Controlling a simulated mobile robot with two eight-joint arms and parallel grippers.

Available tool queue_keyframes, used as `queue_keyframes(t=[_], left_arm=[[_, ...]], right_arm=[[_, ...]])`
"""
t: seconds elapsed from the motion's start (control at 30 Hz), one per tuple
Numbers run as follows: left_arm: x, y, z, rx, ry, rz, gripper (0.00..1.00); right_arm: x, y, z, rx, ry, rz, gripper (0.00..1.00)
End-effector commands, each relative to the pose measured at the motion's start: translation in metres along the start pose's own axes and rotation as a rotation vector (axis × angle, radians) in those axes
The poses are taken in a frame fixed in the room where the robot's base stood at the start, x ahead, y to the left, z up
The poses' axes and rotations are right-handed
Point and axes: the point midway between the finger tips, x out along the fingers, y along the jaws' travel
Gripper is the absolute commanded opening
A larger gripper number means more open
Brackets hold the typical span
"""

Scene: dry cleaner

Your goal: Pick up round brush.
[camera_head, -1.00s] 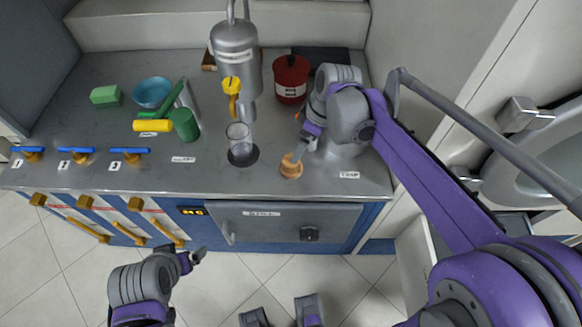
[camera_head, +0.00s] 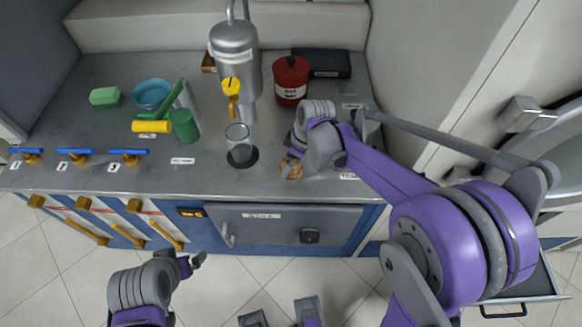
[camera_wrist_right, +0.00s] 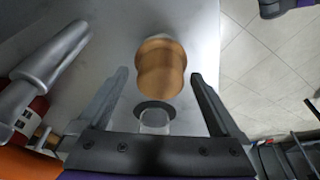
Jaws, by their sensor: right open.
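The round brush, with a tan wooden body (camera_head: 291,169), stands on the grey counter near its front edge. My right gripper (camera_head: 295,153) is over it and hides most of it in the head view. In the right wrist view the brush's ridged wooden body (camera_wrist_right: 161,68) shows between and just beyond the tips of my open right gripper (camera_wrist_right: 160,82). A gap shows on both sides, and nothing is gripped. My left gripper (camera_head: 190,263) hangs in front of the cabinet, away from the counter; its jaw opening is unclear.
A glass beaker (camera_head: 238,138) stands left of the brush under a steel tank (camera_head: 234,65). A red can (camera_head: 291,78) is behind. A green cylinder (camera_head: 184,126), yellow roll (camera_head: 151,127), blue bowl (camera_head: 151,94) and green block (camera_head: 104,96) are farther left.

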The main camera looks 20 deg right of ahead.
Motion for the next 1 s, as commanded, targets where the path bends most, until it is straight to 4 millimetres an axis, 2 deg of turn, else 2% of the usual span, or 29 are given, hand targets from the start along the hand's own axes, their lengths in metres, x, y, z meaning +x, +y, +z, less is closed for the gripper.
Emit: queue_keyframes(t=[0.17,0.7,0.73,1.0], left_arm=[[-0.0001,0.0000,-0.0001,0.000,0.000,0.000,0.95],[-0.0001,0.0000,-0.0001,0.000,0.000,0.000,0.95],[-0.0001,0.0000,-0.0001,0.000,0.000,0.000,0.95],[-0.0009,0.0000,-0.0007,0.000,0.000,0.000,0.95]], right_arm=[[-0.0002,0.0000,-0.0001,0.000,0.000,0.000,1.00],[-0.0006,0.0001,-0.0002,0.001,0.000,0.000,0.03],[-0.0006,0.0001,-0.0002,0.001,0.000,0.000,0.00],[-0.0080,0.0002,-0.0023,0.001,0.001,0.000,0.00]])
